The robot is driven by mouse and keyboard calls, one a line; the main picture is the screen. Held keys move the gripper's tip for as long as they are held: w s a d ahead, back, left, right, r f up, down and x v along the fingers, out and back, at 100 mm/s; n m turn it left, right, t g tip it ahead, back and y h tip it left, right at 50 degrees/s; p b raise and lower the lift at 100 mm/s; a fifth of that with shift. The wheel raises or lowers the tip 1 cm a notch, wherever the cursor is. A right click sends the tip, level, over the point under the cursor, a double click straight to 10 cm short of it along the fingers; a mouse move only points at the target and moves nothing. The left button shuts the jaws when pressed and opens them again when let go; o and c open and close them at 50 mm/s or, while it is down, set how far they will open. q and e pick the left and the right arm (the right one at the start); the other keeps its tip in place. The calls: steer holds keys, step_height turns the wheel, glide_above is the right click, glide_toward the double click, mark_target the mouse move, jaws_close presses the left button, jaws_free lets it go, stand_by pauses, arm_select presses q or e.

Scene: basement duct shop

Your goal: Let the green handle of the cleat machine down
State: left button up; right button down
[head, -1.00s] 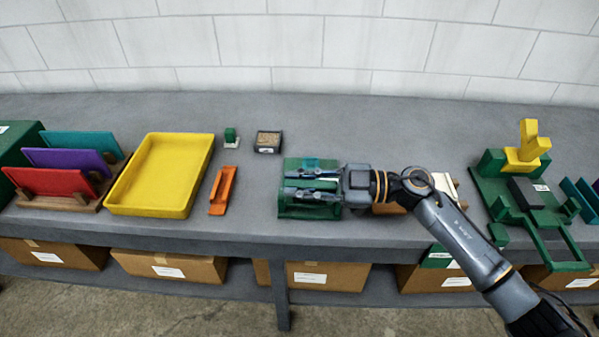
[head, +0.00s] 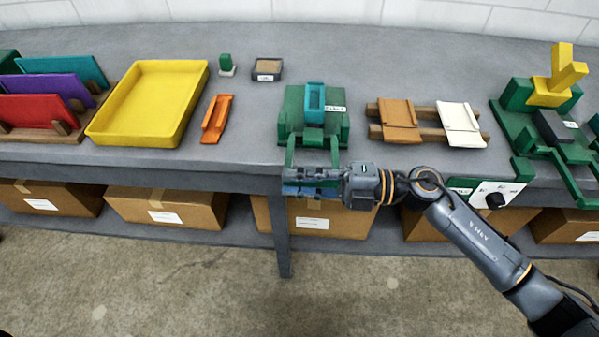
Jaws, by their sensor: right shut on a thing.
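The green cleat machine (head: 343,128) stands on the bench in the middle of the head view, with a small white label and a teal slotted block (head: 314,98) on top. Its green handle (head: 289,158) reaches forward over the bench's front edge as two side bars and lies low. My right gripper (head: 311,182), coming in from the right, is shut on the front end of the handle, just in front of the bench edge. The fingers hide most of the handle's crossbar. My left gripper is not in view.
A wooden rack with brown and cream pieces (head: 398,113) stands right of the machine. A green machine with a yellow lever (head: 559,76) stands further right. An orange piece (head: 216,118) and a yellow tray (head: 150,103) are at left. A panel with a black knob (head: 495,199) hangs at the bench front.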

steer(key=shift+f+b, duration=0.9)
steer(key=shift+f, duration=1.3)
steer(key=c, duration=1.2)
jaws_free()
steer(key=shift+w, duration=0.1)
steer(key=d, duration=1.2)
